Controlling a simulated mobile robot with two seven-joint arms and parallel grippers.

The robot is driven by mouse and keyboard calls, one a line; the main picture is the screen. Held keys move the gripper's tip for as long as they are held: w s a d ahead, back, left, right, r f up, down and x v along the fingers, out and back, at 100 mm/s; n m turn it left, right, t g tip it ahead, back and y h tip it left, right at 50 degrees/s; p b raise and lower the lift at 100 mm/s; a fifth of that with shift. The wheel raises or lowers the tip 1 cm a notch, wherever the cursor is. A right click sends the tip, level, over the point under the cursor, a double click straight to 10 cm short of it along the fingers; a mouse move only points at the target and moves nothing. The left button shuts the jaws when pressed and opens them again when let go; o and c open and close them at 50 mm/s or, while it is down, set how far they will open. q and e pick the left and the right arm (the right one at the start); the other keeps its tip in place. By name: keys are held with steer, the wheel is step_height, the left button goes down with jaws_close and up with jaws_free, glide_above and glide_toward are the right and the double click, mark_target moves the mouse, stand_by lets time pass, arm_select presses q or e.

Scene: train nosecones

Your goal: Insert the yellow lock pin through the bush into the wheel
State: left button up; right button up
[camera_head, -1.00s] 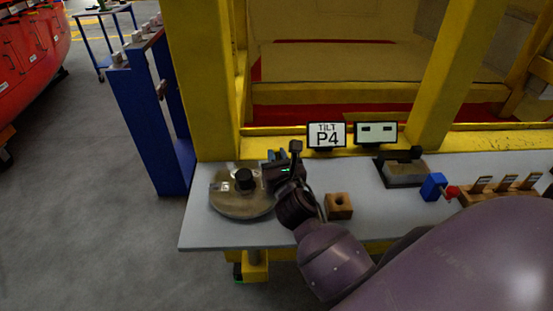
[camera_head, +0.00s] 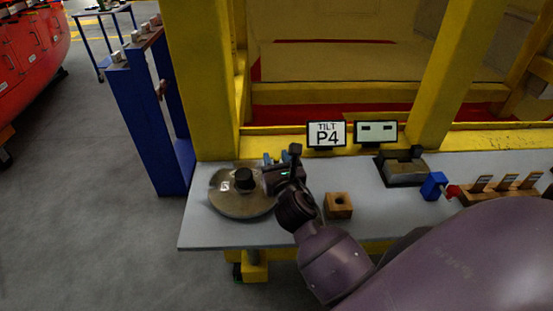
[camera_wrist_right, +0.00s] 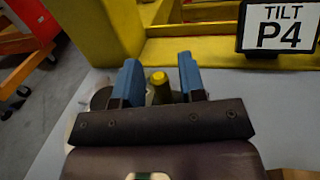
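The wheel (camera_head: 228,202) is a round, flat metal disc with a dark upright hub (camera_head: 244,179), lying on the left end of the bench. My right gripper (camera_head: 275,158) is just right of the hub, over the disc's right edge, with blue fingers pointing towards the back. In the right wrist view its two blue fingers (camera_wrist_right: 160,82) stand apart. The yellow-topped lock pin (camera_wrist_right: 159,80) shows between them, with a gap on each side. The pin's lower part is hidden behind the gripper body. I cannot make out the bush. My left gripper is out of view.
A wooden block with a hole (camera_head: 338,206) stands right of my right arm. A grey metal block (camera_head: 404,170), a blue-and-red part (camera_head: 433,186) and a wooden rack (camera_head: 500,192) are further right. The TILT P4 sign (camera_head: 326,134) and yellow frame bound the back.

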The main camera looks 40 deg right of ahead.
steer(key=shift+r, duration=0.5)
steer(key=shift+s+a+r+p, duration=0.1)
steer(key=shift+s+r+p, duration=0.05)
steer(key=shift+s+p, duration=0.15)
steer(key=b+v, duration=0.1)
steer(key=v, duration=1)
steer(key=shift+s, duration=0.2)
